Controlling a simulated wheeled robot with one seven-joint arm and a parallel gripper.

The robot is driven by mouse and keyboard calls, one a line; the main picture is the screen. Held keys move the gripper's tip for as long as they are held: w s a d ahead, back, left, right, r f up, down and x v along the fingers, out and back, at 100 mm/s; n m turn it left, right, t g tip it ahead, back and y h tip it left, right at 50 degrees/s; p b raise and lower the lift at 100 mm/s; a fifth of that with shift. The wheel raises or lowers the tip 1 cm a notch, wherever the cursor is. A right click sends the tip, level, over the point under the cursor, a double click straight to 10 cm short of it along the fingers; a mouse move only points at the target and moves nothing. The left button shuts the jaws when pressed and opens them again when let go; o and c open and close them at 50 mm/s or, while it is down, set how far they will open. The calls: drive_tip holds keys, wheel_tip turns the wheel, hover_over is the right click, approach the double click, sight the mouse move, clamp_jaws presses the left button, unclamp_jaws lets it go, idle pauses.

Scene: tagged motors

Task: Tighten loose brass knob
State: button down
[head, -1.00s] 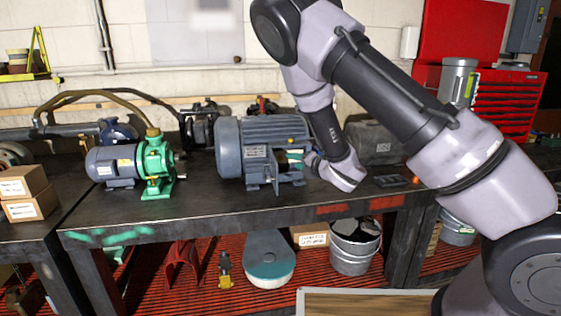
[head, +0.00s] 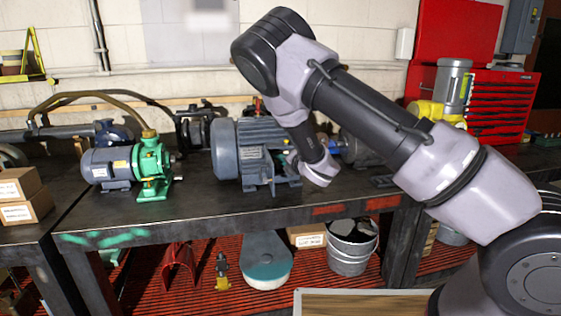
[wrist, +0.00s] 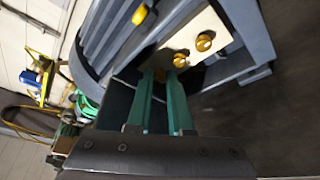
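The grey-blue finned motor (head: 250,150) stands on the dark workbench. In the wrist view its side (wrist: 108,38) carries a pale plate (wrist: 215,25) with a row of brass knobs, two of them clear, one nearer (wrist: 204,41) and one in the middle (wrist: 180,59). A third brass knob (wrist: 160,75) shows partly between the tips of my gripper (wrist: 160,82). The two teal fingers stand apart with the tips on either side of this knob; whether they touch it I cannot tell. In the head view my wrist hides the fingers and the knobs.
A green pump with a grey motor (head: 150,168) stands left of the finned motor. A yellow machine with a grey top (head: 440,100) and a red tool chest (head: 500,105) are at the back right. The bench front (head: 200,215) is clear.

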drive_tip(key=shift+m, duration=0.3)
drive_tip(key=shift+a+f+m+t+y, duration=0.1)
drive_tip(key=shift+f+m+t+y, duration=0.2)
drive_tip(key=shift+m+t, duration=1.85)
drive_tip(key=shift+f+m+t+y, duration=0.1)
drive_tip(key=shift+f+m+y, duration=0.2)
drive_tip(key=shift+m, duration=3.95)
drive_tip(key=shift+a+f+m+t+y, duration=0.2)
drive_tip(key=shift+m+t, duration=0.85)
drive_tip(key=shift+m, duration=2.15)
drive_tip(key=shift+s+d, duration=0.1)
